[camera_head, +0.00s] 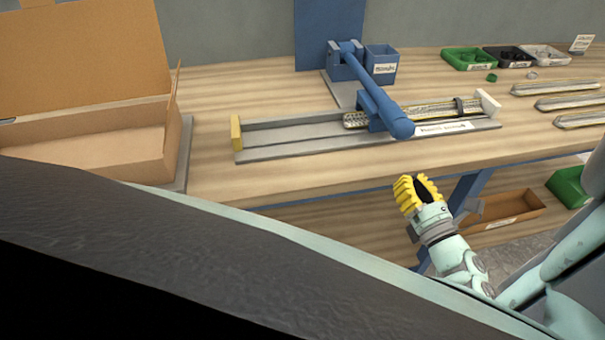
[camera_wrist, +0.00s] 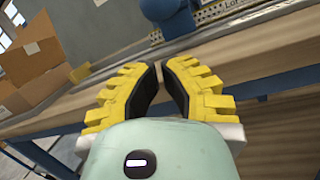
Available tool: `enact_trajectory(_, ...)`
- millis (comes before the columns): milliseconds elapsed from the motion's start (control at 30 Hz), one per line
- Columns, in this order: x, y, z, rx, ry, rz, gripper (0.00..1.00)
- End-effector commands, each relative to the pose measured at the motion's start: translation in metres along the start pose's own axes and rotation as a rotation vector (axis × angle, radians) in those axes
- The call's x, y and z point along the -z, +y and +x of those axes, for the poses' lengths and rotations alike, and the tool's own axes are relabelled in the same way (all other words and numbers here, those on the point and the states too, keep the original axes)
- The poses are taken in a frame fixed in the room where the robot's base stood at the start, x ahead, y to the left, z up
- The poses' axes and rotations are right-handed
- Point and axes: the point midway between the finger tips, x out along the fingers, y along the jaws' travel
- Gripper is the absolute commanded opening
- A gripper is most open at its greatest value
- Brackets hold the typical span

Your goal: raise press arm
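The blue press arm (camera_head: 375,92) is lowered across the grey fixture (camera_head: 290,142) on the table. It runs from its blue hinge block at the back to a rounded end (camera_head: 401,128) over the fixture's front edge. A patterned strip (camera_head: 440,110) lies in the fixture and passes under the arm. My gripper (camera_head: 418,186) has yellow ribbed fingers and is in front of the table edge, below and apart from the arm's end. In the wrist view the fingers (camera_wrist: 163,85) are spread with an empty gap. The rounded blue end (camera_wrist: 170,10) shows at the top of that view.
An open cardboard box (camera_head: 85,140) stands at the left. A blue bin (camera_head: 381,65) is behind the press. Small green (camera_head: 468,59), black and white trays sit at the back right. Several strips (camera_head: 570,104) lie at the right. The table's front edge (camera_head: 310,190) is close to my gripper.

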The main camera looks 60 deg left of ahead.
Motion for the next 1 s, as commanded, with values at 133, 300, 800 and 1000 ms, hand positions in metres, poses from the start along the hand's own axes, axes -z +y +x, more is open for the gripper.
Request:
enact_trajectory(133, 0.0, 0.001, 0.0, 0.0, 0.002, 0.0, 0.0)
enact_trajectory(300, 0.0, 0.001, 0.004, -0.001, 0.003, -0.001, 0.0)
enact_trajectory(800, 0.002, 0.002, 0.082, -0.007, 0.005, 0.0, 0.0)
enact_trajectory(1000, 0.001, 0.001, 0.099, -0.003, 0.003, -0.003, 0.0)
